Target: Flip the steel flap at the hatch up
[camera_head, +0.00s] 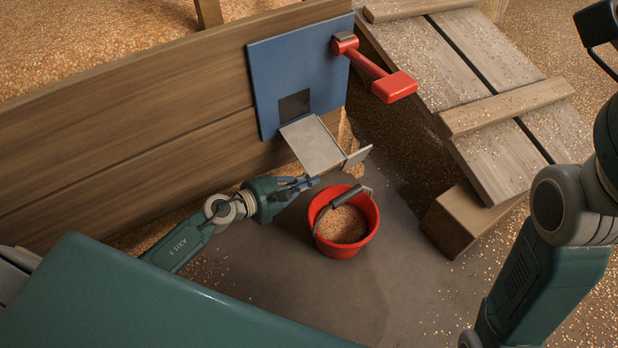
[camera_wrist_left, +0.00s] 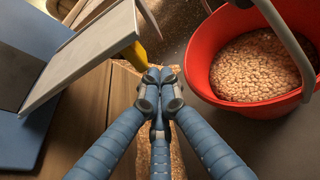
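The steel flap (camera_head: 312,146) is a flat grey plate at the foot of the blue hatch plate (camera_head: 295,62), under its dark square opening (camera_head: 294,105). In the left wrist view the flap (camera_wrist_left: 88,48) is at the upper left. My left gripper (camera_head: 316,181) is just below the flap's outer part, left of the red bucket. In the wrist view its fingertips (camera_wrist_left: 160,78) meet with nothing seen between them; I cannot tell if they touch the flap. My right gripper is out of view.
The red bucket (camera_head: 324,236) with grain and a raised grey handle stands close right of my left gripper. A red lever (camera_head: 368,62) sticks out from the hatch plate's upper right. A wooden ramp (camera_head: 490,120) is at the right.

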